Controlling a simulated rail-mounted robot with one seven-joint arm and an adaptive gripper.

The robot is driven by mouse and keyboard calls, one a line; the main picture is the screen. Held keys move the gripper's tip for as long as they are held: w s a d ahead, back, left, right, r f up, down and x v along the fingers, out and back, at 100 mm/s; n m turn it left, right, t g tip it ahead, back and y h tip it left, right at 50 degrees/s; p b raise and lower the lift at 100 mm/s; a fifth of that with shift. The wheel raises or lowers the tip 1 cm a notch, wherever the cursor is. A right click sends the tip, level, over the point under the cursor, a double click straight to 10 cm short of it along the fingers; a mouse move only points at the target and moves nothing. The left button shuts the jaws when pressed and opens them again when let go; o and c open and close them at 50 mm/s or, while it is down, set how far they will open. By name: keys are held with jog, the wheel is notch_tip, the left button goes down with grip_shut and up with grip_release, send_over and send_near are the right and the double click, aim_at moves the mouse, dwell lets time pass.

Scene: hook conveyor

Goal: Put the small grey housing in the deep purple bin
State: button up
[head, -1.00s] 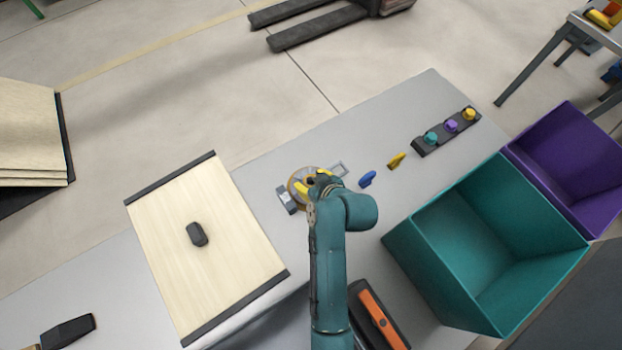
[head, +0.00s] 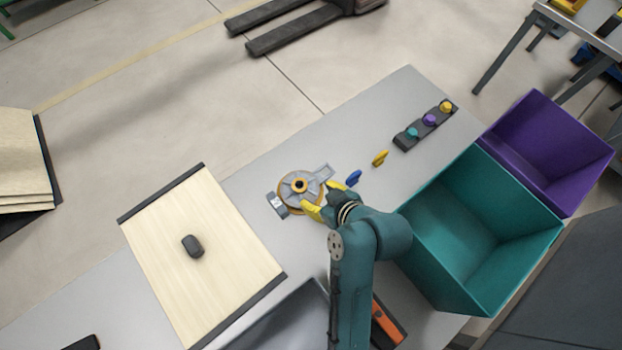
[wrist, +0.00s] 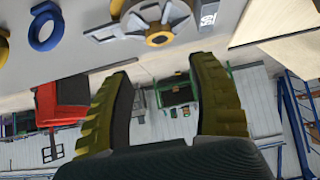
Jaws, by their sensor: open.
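A round grey housing (head: 300,187) with a dark-centred yellow ring and a flat arm sits on the table, on a tan round base. It also shows at the top of the wrist view (wrist: 150,20), beyond the fingertips. My gripper (head: 325,199) is open and empty, with its yellow fingers close to the housing's near right side. I cannot tell whether they touch it. In the wrist view, the open fingers (wrist: 160,75) have nothing between them. The deep purple bin (head: 552,150) stands at the far right, past the table's edge, and its visible inside is empty.
A teal bin (head: 480,230) stands between my arm and the purple bin. A blue part (head: 354,178), a yellow part (head: 380,158) and a button strip (head: 425,125) lie right of the housing. A dark grey block (head: 192,245) lies on the pale board (head: 240,290).

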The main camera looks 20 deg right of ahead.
jog(key=w+a+r+m+t+h, duration=0.1)
jog(key=r+t, duration=0.4)
jog(key=r, duration=1.2)
jog(key=w+a+r+m+t+h, duration=0.1)
jog(key=r+t, duration=0.4)
jog(key=r, duration=1.2)
jog(key=shift+w+a+r+m+t+h, duration=0.2)
jog(key=shift+w+r+m+t+h, duration=0.15)
jog(key=shift+w, duration=0.35)
jog(key=shift+o, duration=1.1)
jog(key=s+r+m+t, duration=0.1)
jog(key=s+r+t, duration=0.2)
jog(key=r, duration=0.5)
jog(key=shift+s+a+r+m+h, duration=0.35)
jog(key=shift+s+a+h, duration=0.1)
jog(key=shift+s, duration=0.45)
jog(key=shift+d, duration=0.15)
